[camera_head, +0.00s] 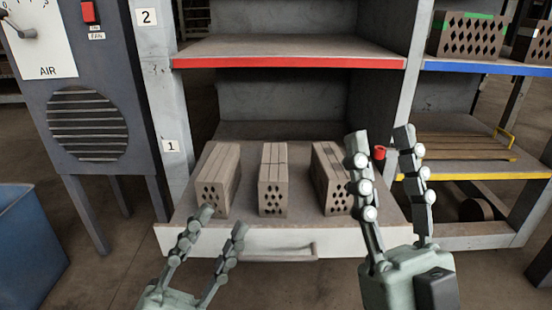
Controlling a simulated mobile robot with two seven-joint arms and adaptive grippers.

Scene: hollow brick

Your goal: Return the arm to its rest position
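My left gripper (222,220) is low in the head view, in front of the pulled-out shelf tray (175,240). Its fingers are apart with nothing between them. My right gripper (382,138) points up in front of the tray's right side, its fingers apart and no brick between them. Three hollow bricks stand on the tray: a left brick (215,180), a middle brick (272,180) and a right brick (326,180). The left gripper's fingertip overlaps the left brick's lower front in the picture; contact cannot be told. The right gripper partly covers the right brick.
A red-edged shelf (290,61) is above the tray. More bricks (470,36) sit on the blue-edged shelf (490,67) at right, above a yellow-edged shelf (480,172). A grey cabinet (85,60) and a blue bin (28,240) stand at left.

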